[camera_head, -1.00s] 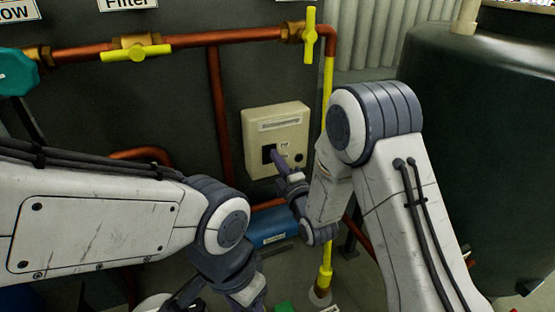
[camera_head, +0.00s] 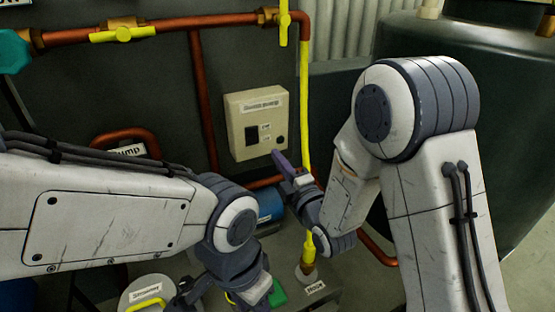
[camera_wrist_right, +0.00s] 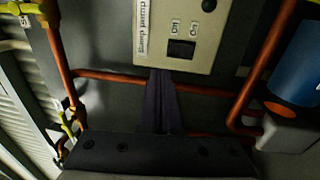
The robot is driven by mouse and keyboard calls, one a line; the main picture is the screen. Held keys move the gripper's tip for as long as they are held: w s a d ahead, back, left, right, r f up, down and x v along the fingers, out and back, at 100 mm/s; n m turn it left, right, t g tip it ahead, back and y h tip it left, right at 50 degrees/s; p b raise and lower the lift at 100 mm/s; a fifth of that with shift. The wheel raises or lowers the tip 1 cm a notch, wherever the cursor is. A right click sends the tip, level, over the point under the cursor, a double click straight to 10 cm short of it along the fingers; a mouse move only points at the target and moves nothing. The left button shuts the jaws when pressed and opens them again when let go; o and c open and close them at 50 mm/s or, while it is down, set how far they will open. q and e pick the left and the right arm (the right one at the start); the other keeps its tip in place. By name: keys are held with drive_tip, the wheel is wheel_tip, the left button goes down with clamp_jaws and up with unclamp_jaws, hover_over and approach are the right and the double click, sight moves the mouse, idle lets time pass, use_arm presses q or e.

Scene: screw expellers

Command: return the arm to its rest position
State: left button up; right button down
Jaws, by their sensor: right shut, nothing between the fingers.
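My right arm (camera_head: 430,150) reaches in from the right. Its gripper (camera_head: 279,156) is shut and empty, its dark purple fingers pointing up and left just below the beige switch box (camera_head: 236,125). The tips look apart from the box's dark switch (camera_head: 251,133). In the right wrist view, the closed fingers (camera_wrist_right: 160,78) point at the lower edge of the box, with the switch (camera_wrist_right: 181,49) to their right. My left arm (camera_head: 110,220) comes in from the left and bends down at the wrist. Its fingers are not clear near the bottom edge.
A yellow pipe (camera_head: 305,100) runs down close to the right gripper. Copper pipes (camera_head: 200,90) cross the dark wall. A blue cylinder (camera_head: 270,205) lies below the box. A large dark tank (camera_head: 500,80) stands behind my right arm.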

drive_tip(key=s+a+f+m+g+h, duration=0.1)
drive_tip(key=s+f+m+g+h, duration=0.4)
drive_tip(key=s+m+g, duration=0.5)
drive_tip(key=s+d+m+g+h, duration=0.2)
drive_tip(key=s+d+m+g, duration=0.15)
drive_tip(key=s, duration=0.75)
drive_tip(key=s+d+m+g+h, duration=0.1)
drive_tip(key=s+d+m+g, duration=0.25)
drive_tip(key=s, duration=0.75)
wheel_tip(320, 180, up, 16)
drive_tip(key=p, duration=1.7)
drive_tip(key=shift+d+r+n, duration=0.15)
drive_tip(key=shift+d+n, duration=0.05)
drive_tip(key=shift+n, duration=0.1)
drive_tip(key=shift+w, duration=0.1)
